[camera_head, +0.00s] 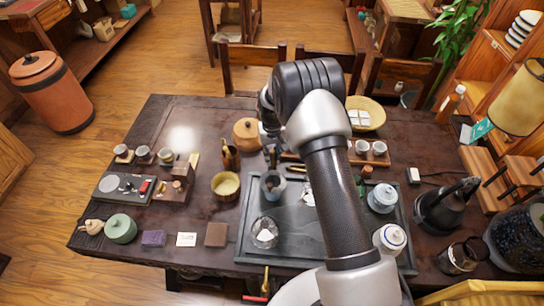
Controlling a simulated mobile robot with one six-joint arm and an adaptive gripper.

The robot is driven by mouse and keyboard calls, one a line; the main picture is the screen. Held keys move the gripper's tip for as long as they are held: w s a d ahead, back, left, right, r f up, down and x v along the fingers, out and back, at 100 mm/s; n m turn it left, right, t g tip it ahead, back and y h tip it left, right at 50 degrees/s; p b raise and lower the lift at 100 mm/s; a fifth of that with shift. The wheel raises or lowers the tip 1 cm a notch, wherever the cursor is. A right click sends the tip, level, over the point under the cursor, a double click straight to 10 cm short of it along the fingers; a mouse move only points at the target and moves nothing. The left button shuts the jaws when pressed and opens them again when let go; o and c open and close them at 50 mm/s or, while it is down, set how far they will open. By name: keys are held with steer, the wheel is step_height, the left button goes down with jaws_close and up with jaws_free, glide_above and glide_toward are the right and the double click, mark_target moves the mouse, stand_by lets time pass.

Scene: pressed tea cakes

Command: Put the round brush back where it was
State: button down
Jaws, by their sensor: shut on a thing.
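My arm reaches from the bottom right over the tea table, and its wrist bends down at the left. My gripper (271,150) shows only as a small dark part below the wrist, above the back edge of the tea tray (240,240). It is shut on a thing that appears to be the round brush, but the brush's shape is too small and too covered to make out. A brown tool holder (230,158) with upright tools stands just left of my gripper.
A round wooden box (246,132) and a straw-coloured bowl (225,185) stand close by on the left. A grey cup (273,184) and a glass vessel (265,232) stand on the tray. White lidded jars (390,238) stand right of my arm. The table's front left holds flat squares (187,239).

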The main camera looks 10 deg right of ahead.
steer(key=shift+r, duration=0.1)
steer(key=shift+f, duration=0.2)
steer(key=c, duration=1.6)
jaws_free()
steer(key=shift+o, duration=0.2)
steer(key=shift+r, duration=0.1)
